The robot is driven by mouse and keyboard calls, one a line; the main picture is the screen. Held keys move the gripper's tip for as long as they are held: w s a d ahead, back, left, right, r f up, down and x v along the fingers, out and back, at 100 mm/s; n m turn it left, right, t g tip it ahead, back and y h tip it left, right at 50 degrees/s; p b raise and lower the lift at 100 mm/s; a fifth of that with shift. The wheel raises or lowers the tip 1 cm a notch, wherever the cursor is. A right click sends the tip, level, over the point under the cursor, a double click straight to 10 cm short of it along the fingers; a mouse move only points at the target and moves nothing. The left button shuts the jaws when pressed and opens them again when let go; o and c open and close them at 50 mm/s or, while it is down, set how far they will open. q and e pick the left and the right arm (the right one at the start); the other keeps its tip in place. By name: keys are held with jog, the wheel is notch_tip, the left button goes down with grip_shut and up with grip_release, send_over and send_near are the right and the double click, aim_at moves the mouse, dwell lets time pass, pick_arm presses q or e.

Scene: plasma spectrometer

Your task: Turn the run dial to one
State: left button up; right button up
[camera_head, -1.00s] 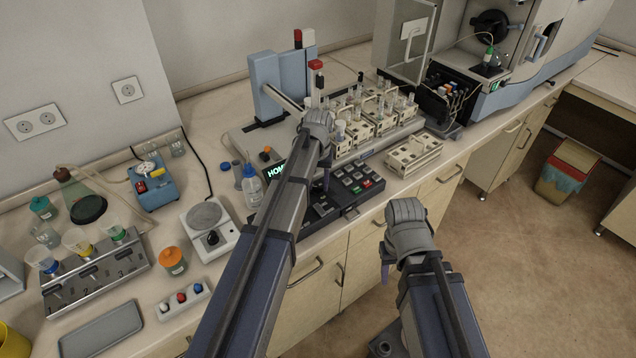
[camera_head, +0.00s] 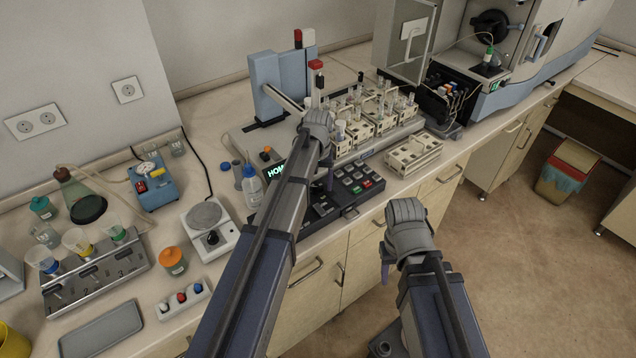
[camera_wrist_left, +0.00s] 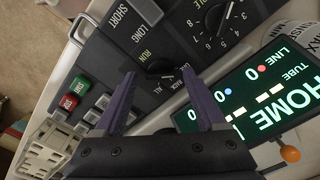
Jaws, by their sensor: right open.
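The run dial (camera_wrist_left: 160,68) is a dark knob on the black control panel, under the green word RUN in the left wrist view. Labels ending in "ACK" and "ALL" sit beside it; the rest of its scale is partly hidden, and I cannot tell where it points. My left gripper (camera_wrist_left: 158,76) is open, with its purple fingers apart and the dial lying between and beyond the tips. I cannot tell if they touch it. In the head view my left gripper (camera_head: 327,181) is over the panel, mostly behind my arm. My right gripper (camera_head: 386,272) is open in front of the bench, away from the panel.
A wash bottle (camera_head: 252,187) stands left.

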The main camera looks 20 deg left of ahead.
aim_at(319, 187)
pick_arm(q)
jog(key=shift+r, duration=0.1)
notch_tip(319, 187, up, 8)
jog(key=p, duration=0.8)
jog(key=shift+f, duration=0.2)
jog(key=shift+s+d, duration=0.1)
jog(key=shift+s, duration=0.05)
jog(key=s+d+f+m+b, duration=0.1)
jog(key=s+d, duration=0.3)
jog(key=s, duration=0.4)
jog(key=s+d+f+m+b, duration=0.2)
jog(key=s+d, duration=0.3)
jog(key=s, duration=0.3)
jog(key=s+d+f+m+y+b, duration=0.1)
jog(key=s+d+m, duration=0.2)
jog(key=s+d, duration=0.2)
jog(key=s, duration=0.3)
jog(key=shift+s+f+b, duration=0.25)
jog(key=shift+b, duration=0.15)
jog(key=shift+w+a, duration=0.1)
